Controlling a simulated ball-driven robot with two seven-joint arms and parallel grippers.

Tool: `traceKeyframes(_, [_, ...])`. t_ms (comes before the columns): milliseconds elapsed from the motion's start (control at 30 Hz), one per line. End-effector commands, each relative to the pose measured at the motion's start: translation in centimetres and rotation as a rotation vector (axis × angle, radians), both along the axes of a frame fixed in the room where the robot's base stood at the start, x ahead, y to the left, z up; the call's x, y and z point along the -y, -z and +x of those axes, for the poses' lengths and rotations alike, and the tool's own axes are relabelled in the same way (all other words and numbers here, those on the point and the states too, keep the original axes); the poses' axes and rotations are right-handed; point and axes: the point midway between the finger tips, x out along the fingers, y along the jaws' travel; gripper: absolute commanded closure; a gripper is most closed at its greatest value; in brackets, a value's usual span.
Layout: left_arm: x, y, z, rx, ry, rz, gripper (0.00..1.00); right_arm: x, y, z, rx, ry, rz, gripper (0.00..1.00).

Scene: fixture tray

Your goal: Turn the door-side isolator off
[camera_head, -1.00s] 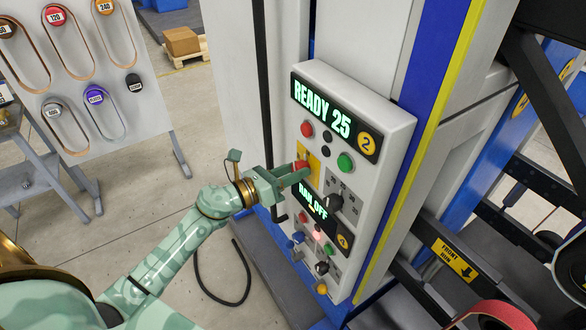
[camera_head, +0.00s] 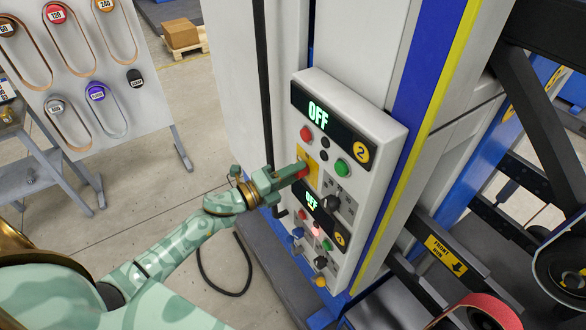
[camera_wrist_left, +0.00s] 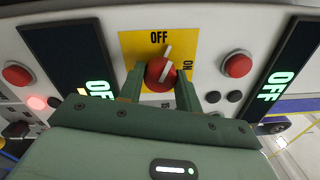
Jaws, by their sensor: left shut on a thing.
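The isolator's red rotary knob (camera_wrist_left: 157,72) sits on a yellow plate (camera_wrist_left: 132,43) marked OFF and ON. In the left wrist view its white pointer points nearly at OFF, leaning slightly toward the ON side. My left gripper (camera_head: 303,173) is shut on the knob, a finger on each side; its jaws hide most of the knob in the head view. The upper display (camera_head: 318,114) and the lower display (camera_head: 312,203) on the grey panel (camera_head: 383,150) both read OFF. My right gripper is not in view.
A red button (camera_head: 306,133), a green button (camera_head: 343,168) and a black selector (camera_head: 332,203) sit close around the knob. A belt rack (camera_head: 100,85) stands at the left. Black frames and a red belt (camera_head: 475,312) are at the right. Floor left of the panel is mostly open.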

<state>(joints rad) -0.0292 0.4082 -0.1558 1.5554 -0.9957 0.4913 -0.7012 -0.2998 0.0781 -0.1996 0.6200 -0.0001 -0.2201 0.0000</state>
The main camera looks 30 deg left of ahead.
Motion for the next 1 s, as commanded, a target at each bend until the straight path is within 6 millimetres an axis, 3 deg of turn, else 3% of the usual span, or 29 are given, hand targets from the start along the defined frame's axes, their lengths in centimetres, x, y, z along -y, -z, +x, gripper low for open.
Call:
traceKeyframes(500, [0.0,0.0,0.0,-0.182,-0.002,-0.305,0.89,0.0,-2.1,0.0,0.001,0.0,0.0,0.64])
traceKeyframes(1000, [0.0,0.1,0.0,-0.221,-0.001,-0.373,0.89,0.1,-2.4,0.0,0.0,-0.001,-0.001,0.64])
